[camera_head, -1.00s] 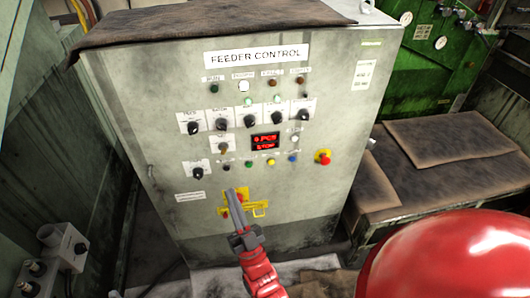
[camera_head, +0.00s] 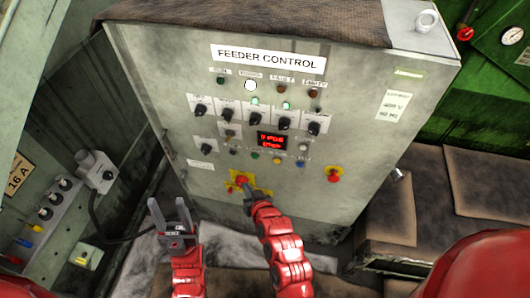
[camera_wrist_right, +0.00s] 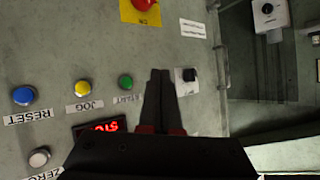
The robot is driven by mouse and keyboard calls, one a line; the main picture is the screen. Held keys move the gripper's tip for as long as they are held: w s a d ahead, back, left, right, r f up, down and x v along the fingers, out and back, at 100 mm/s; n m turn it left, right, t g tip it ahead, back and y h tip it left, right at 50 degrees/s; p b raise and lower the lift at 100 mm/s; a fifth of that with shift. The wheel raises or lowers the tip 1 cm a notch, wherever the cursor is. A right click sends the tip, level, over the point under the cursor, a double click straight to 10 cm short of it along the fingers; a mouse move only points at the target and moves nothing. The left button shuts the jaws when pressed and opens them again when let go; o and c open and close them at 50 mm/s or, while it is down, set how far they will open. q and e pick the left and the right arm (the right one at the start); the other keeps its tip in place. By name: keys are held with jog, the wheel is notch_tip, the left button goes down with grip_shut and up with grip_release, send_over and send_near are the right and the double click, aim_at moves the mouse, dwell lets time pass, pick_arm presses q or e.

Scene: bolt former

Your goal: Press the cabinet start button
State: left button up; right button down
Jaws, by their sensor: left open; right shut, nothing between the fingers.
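The grey cabinet (camera_head: 200,75) labelled FEEDER CONTROL stands in the middle of the head view. Its green START button (camera_head: 254,155) sits under the red display (camera_head: 272,140); in the right wrist view the green button (camera_wrist_right: 126,82) shows upside down with its START label. My right gripper (camera_head: 247,190) is in front of the cabinet, below the button row, by the yellow switch plate. In the right wrist view my right gripper (camera_wrist_right: 158,72) is shut and empty, its tips just right of the green button. Contact cannot be told. My left gripper (camera_head: 169,203) is open and empty, left of the cabinet front.
Yellow JOG (camera_wrist_right: 82,88) and blue RESET (camera_wrist_right: 24,96) buttons lie left of START in the wrist view, a black knob (camera_wrist_right: 188,75) right. A red emergency stop (camera_head: 333,174) is on the cabinet's right. A socket box (camera_head: 97,172) stands left, a bench (camera_head: 385,210) right.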

aim_at(255, 157)
jog(key=shift+a, duration=0.2)
jog(key=w+d+b, duration=0.3)
jog(key=w+b, duration=0.2)
jog(key=w, duration=0.3)
jog(key=shift+w, duration=0.2)
dwell(2.0)
jog(key=shift+w+b, duration=0.4)
jog(key=shift+b, duration=0.1)
